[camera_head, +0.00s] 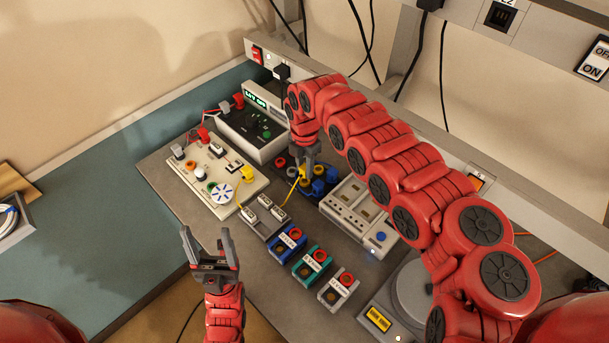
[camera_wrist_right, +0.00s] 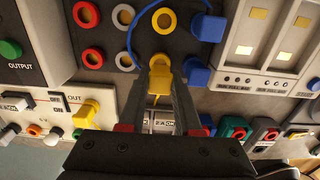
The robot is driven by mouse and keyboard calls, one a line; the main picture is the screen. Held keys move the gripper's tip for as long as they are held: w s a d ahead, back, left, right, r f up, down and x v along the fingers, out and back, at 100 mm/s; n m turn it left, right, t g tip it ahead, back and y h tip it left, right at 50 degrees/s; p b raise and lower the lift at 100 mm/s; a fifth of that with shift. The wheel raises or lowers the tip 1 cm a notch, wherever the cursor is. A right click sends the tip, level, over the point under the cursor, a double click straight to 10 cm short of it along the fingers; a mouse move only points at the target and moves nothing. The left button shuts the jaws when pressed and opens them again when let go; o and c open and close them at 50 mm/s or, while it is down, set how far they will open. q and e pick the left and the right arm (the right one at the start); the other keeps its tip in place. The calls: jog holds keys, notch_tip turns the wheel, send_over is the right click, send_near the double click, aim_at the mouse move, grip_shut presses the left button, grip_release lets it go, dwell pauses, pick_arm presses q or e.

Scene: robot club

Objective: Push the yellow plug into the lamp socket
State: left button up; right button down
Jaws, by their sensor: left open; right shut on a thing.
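My right gripper (camera_head: 307,165) reaches over the dark socket block (camera_wrist_right: 215,8) and is shut on a yellow plug (camera_wrist_right: 160,68), with a yellow cable trailing from it. In the right wrist view the plug is between the fingertips, just below a yellow-ringed socket (camera_wrist_right: 163,20); I cannot tell whether it touches the block. A second yellow plug (camera_head: 247,173) sits on the cream board (camera_head: 222,205); it also shows in the right wrist view (camera_wrist_right: 87,113). No lamp label is legible, so I cannot tell which socket is the lamp's. My left gripper (camera_head: 208,240) is open and empty at the front edge.
Blue plugs (camera_wrist_right: 208,28) with a blue cable stand close right of the held plug. Blue, teal and grey modules (camera_head: 288,243) stand in front. A grey device (camera_head: 358,212) is to the right.

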jog(key=shift+r+p, duration=0.45)
jog(key=shift+r, duration=1.1)
